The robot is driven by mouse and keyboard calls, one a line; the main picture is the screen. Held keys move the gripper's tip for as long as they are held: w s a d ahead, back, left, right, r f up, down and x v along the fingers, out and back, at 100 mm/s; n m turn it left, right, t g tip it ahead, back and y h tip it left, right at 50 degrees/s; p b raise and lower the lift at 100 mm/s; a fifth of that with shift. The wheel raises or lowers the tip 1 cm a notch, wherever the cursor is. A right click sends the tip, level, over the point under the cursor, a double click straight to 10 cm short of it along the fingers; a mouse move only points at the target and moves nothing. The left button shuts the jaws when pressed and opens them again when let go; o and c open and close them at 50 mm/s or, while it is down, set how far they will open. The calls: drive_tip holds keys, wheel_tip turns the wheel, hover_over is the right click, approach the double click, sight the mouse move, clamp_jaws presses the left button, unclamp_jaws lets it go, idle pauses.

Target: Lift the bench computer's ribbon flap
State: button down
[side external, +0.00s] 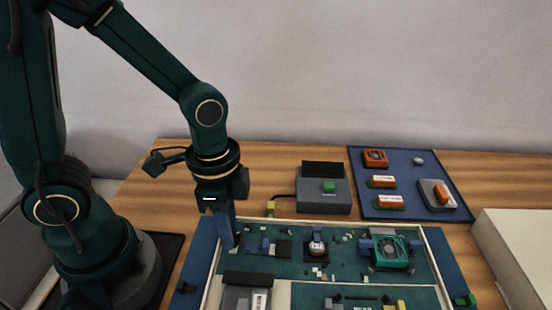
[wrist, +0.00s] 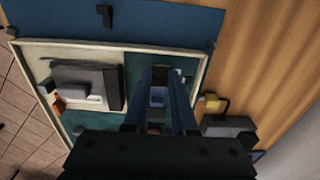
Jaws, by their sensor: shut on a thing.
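The bench computer is an open cream-rimmed tray (side external: 435,262) with a green circuit board (side external: 340,272) inside. My gripper (side external: 231,246) points down at the board's back left corner, low over it. In the wrist view my gripper (wrist: 160,78) has its two blue fingers close together around a small pale-blue piece (wrist: 157,97), apparently the ribbon flap. The fingers hide most of that piece, so its tilt and its height above the board cannot be told.
A grey box with a green button (side external: 329,187) stands behind the tray. A blue mat (side external: 405,208) with orange parts lies at the back right. A white block (side external: 520,250) is at the right edge. A fan (side external: 390,253) and several chips rise from the board.

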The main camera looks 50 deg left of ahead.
drive_tip(key=c, duration=0.7)
unclamp_jaws()
drive_tip(key=shift+r, duration=2.6)
